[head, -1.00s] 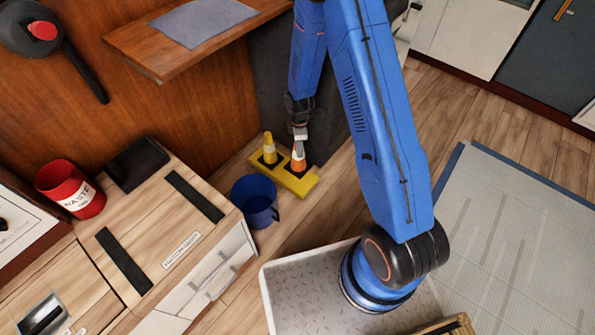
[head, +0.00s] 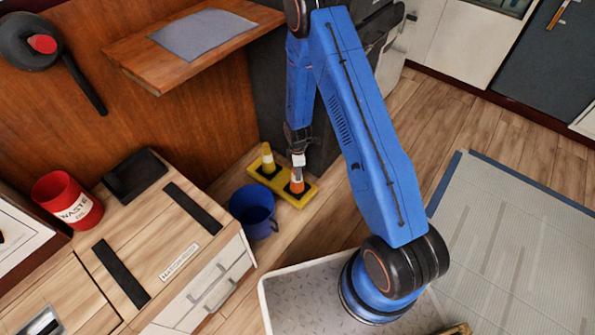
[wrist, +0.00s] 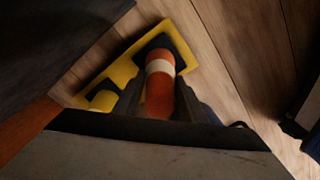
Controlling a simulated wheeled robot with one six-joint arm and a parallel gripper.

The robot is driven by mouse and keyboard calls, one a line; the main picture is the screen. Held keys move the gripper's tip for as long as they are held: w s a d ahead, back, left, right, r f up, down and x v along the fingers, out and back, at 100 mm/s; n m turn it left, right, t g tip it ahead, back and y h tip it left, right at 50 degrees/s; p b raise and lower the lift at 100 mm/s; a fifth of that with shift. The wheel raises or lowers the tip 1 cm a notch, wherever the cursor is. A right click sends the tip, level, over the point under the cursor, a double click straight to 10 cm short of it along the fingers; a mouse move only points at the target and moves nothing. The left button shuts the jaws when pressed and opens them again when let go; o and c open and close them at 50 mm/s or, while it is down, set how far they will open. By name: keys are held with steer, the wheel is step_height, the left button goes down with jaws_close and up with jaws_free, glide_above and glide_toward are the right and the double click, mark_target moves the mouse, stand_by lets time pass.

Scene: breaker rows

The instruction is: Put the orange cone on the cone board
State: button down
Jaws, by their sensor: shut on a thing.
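The orange cone (head: 297,186) with a white band is at my gripper (head: 298,163), in the head view. In the wrist view the cone (wrist: 159,85) lies between my gripper's fingers (wrist: 160,105), which are shut on it. Its base is over the dark square at one end of the yellow cone board (wrist: 120,72). The board (head: 281,188) lies on the floor in the head view. I cannot tell whether the base touches the board. A yellow cone (head: 267,158) stands on the board's other dark square.
A blue bucket (head: 254,210) stands on the floor just left of the board. A dark panel (head: 262,95) rises behind it. A wooden shelf (head: 130,52) juts out above. A cabinet (head: 170,240) with a red waste bin (head: 66,201) is at left. Floor right of the board is open.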

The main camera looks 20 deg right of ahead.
steer(key=c, duration=1.1)
jaws_free()
steer(key=shift+f, duration=0.1)
